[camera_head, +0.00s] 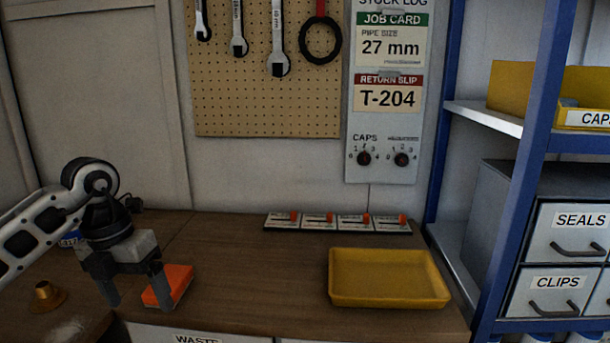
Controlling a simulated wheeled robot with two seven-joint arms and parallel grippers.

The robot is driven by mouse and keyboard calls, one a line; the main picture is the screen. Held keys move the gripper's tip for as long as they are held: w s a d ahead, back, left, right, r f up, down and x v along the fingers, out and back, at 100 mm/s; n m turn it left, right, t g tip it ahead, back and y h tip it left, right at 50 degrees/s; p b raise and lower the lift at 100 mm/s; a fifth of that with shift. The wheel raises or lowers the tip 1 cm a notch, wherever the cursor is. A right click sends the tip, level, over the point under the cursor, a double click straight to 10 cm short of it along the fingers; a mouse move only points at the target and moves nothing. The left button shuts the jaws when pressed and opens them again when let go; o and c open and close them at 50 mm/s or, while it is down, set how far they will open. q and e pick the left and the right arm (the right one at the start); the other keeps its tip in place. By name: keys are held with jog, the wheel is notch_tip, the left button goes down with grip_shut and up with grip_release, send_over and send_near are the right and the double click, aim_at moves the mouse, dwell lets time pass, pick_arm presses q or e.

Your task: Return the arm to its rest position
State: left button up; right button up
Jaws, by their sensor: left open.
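My left arm comes in from the left. My left gripper (133,293) is open, pointing down over the left part of the wooden bench. An orange-topped block (178,281) lies on the bench at the gripper's right finger, which covers part of it. I cannot tell whether the finger touches it. No object shows held between the fingers. My right gripper is not in view.
A yellow tray (388,300) sits empty on the bench (258,290). Slider switches (338,222) line the back edge. A brass-coloured part (46,297) stands at far left. A blue shelf frame (519,170) rises at right. The bench middle is clear.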

pick_arm(q)
jog(key=s+d+f+n+h, duration=0.1)
jog(key=s+d+h, duration=0.2)
jog(key=d+h, duration=0.75)
jog(key=s+d+f+n+h, duration=0.2)
jog(key=s+d+h, duration=0.35)
jog(key=d, duration=0.85)
jog(key=w+a+f+n+t+y, duration=0.1)
jog(key=a+f+n+t+y, duration=0.55)
jog(key=n, duration=0.65)
jog(key=w+a+f+n+t+y, duration=0.2)
jog(key=a+f+n+t+y, duration=0.15)
jog(key=n+t, duration=0.75)
jog(key=s+a+f+n+g+y, duration=0.3)
jog(key=s+f+n+g, duration=0.4)
jog(key=s+f, duration=0.5)
notch_tip(320, 180, down, 3)
jog(key=shift+r+n+y, duration=0.1)
jog(key=shift+n+y, duration=0.5)
jog(key=shift+y, duration=0.2)
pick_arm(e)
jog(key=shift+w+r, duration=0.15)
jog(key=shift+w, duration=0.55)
pick_arm(q)
jog(key=shift+s, duration=0.15)
